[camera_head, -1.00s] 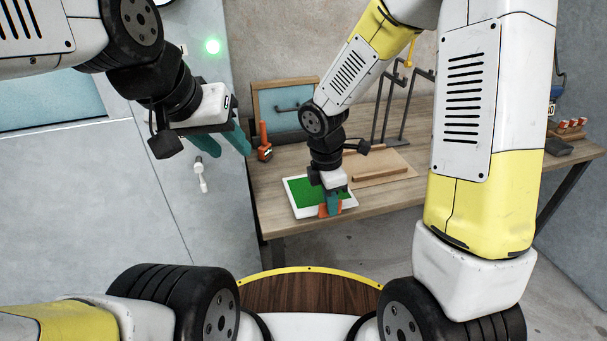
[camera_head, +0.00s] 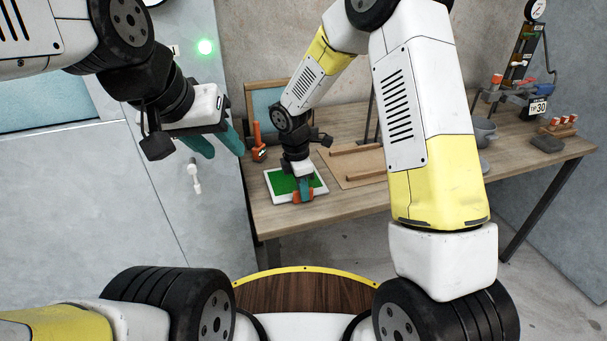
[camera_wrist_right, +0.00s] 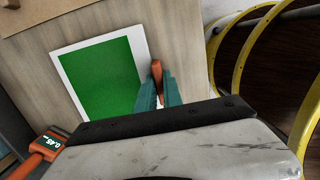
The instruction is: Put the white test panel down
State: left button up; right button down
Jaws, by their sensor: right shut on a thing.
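The white test panel (camera_head: 320,190) has a green face and lies flat, low over or on the left part of the wooden table; I cannot tell whether it touches the wood. My right gripper (camera_head: 304,193) is at its front edge, fingers pointing down. In the right wrist view, the panel (camera_wrist_right: 66,60) is beside the teal fingers (camera_wrist_right: 157,88), which are shut around an orange piece (camera_wrist_right: 157,70) at the panel's edge. The fingers hide how this joins the panel. My left gripper (camera_head: 222,145) is empty in front of the grey cabinet, its fingers apart.
An orange gauge (camera_head: 258,148) stands behind the panel's left side; its display shows in the right wrist view (camera_wrist_right: 47,146). A wooden board with strips (camera_head: 345,178) lies right of the panel. Bare table (camera_head: 350,208) lies in front. Bowls and a dial stand are further right.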

jog(key=c, duration=1.5)
grip_release()
jog(key=shift+f, duration=0.1)
notch_tip(320, 180, up, 12)
jog(key=a, duration=0.1)
jog(key=s+d+r+m+t+y, duration=0.2)
jog(key=s+d+r+m, duration=0.7)
jog(key=r, duration=0.3)
jog(key=s+d+r+m+t, duration=0.1)
jog(key=s+d+m, duration=0.1)
jog(key=s+m, duration=0.2)
jog(key=s+d+r+m+t+y, duration=0.1)
jog(key=s+d+m, duration=0.1)
jog(key=s+m, duration=0.1)
jog(key=s+d+r+m+t, duration=0.1)
jog(key=s+d+r+m, duration=0.1)
jog(key=s+m, duration=0.2)
jog(key=shift+s+d+m+t+y, duration=0.3)
jog(key=shift+s+d+m+t, duration=0.1)
jog(key=shift+m, duration=0.1)
